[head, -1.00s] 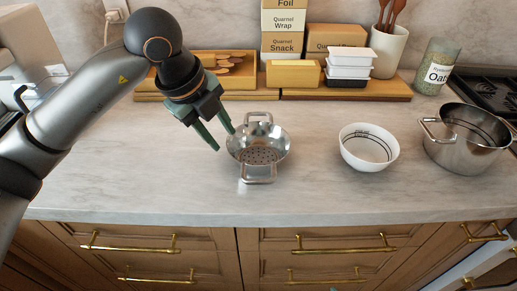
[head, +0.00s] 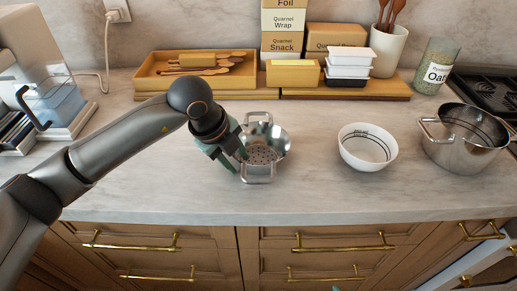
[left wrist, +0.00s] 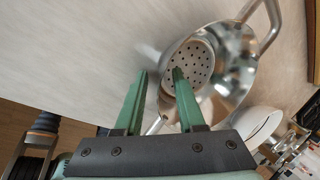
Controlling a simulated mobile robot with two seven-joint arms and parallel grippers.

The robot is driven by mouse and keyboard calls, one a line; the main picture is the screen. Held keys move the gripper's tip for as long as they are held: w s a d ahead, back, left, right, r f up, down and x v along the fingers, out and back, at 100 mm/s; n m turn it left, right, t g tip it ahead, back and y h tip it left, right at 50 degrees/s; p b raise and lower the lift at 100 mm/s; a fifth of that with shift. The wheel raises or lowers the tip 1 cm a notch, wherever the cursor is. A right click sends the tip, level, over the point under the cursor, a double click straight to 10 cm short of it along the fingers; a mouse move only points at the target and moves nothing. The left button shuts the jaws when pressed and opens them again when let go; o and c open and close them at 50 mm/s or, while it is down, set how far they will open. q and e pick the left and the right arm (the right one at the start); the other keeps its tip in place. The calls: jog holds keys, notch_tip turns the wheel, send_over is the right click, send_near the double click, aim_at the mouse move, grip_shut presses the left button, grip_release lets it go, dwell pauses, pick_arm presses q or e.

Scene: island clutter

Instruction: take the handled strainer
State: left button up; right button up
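The handled strainer (head: 266,150) is a shiny metal bowl with holes in its base and two loop handles, one at the back and one at the front. It stands upright on the marble counter. My left gripper (head: 238,158) is at its left rim in the head view. In the left wrist view the strainer (left wrist: 222,72) lies just beyond the fingers, and the two green fingertips (left wrist: 160,72) are apart. One fingertip overlaps the bowl and the other is outside it. I cannot tell whether they touch the rim.
A white bowl (head: 367,148) and a steel pot (head: 466,137) stand to the right. A wooden tray of utensils (head: 152,72) and stacked boxes (head: 283,32) line the back. The counter's front left (head: 150,200) is clear.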

pick_arm(q)
jog(key=shift+c, duration=0.3)
grip_shut()
jog(key=shift+r, duration=0.1)
dwell(0.9)
